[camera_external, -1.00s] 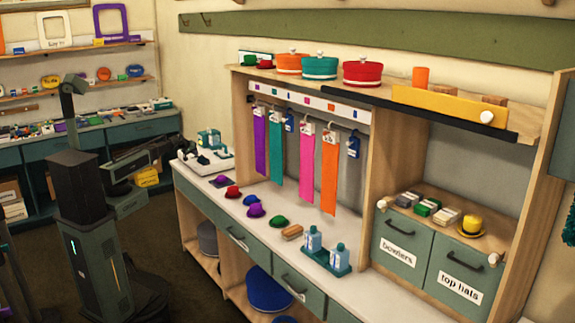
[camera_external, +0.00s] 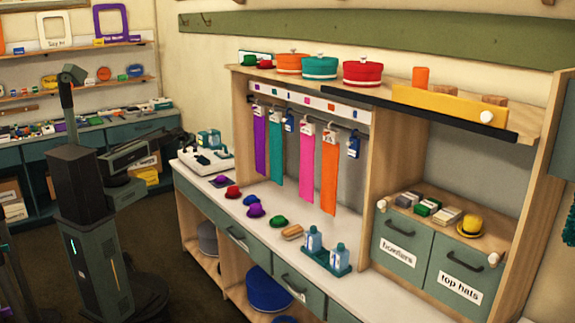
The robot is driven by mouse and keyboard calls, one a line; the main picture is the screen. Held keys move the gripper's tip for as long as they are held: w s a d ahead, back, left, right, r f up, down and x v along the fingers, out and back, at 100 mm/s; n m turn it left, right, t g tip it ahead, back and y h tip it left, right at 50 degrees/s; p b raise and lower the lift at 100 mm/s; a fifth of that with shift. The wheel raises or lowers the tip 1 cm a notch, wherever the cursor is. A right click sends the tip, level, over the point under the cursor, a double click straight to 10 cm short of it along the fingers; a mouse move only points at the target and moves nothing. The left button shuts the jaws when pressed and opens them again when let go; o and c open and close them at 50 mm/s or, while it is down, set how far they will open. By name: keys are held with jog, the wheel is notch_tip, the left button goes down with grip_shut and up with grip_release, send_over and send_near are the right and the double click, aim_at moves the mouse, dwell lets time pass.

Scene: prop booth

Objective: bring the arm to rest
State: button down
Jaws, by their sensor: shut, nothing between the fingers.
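My arm reaches right from the dark column at the left, folded close to it. My gripper (camera_external: 160,142) is at the arm's far end, small and dark, left of the long counter (camera_external: 340,258) and apart from it. It is shut with nothing in it. The fingers are too small to make out in detail.
Drawers (camera_external: 398,243) and a yellow hat (camera_external: 471,226) are at the right. The floor (camera_external: 170,235) between column and counter is open.

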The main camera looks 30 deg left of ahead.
jog(key=shift+r+p, duration=0.35)
jog(key=shift+r, duration=0.5)
jog(key=shift+f, duration=0.15)
jog(key=s+f+m+g+y, duration=0.1)
jog(key=s+m+g, duration=0.1)
jog(key=s, duration=0.7)
jog(key=s+f+m+g, duration=0.2)
jog(key=s+g, duration=0.2)
jog(key=s, duration=0.5)
jog(key=s+f+m+g+y, duration=0.1)
jog(key=s+f+g, duration=0.1)
jog(key=s, duration=0.8)
jog(key=shift+d+m+g+y, duration=0.25)
jog(key=shift+m+g+y, duration=0.05)
jog(key=shift+m+g, duration=0.1)
jog(key=shift+s, duration=0.1)
